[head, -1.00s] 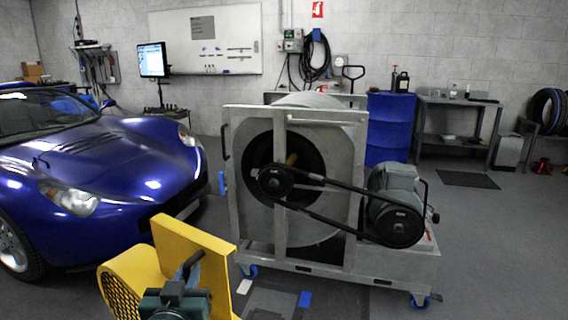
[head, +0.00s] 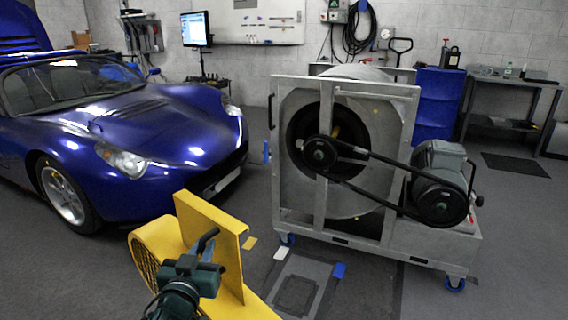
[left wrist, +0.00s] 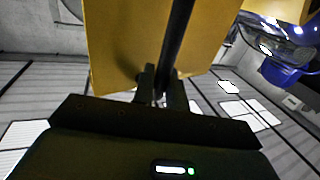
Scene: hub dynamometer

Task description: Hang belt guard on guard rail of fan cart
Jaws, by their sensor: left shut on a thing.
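The yellow belt guard (head: 214,245), with a flat plate and a rounded mesh-sided cover, is at the bottom left of centre in the head view. My left gripper (head: 207,243) is shut on its dark bar handle. In the left wrist view the fingers (left wrist: 161,88) close around this handle, in front of the yellow plate (left wrist: 130,45). The fan cart (head: 350,237) stands to the right of the guard and apart from it, its belt and pulleys exposed. A grey top bar (head: 350,83) runs across its frame; I cannot tell which bar is the guard rail. My right gripper is out of view.
A blue car (head: 130,130) with its lid raised stands at the left. A blue drum (head: 438,100) and a grey workbench (head: 512,85) stand behind. The floor at the right is open.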

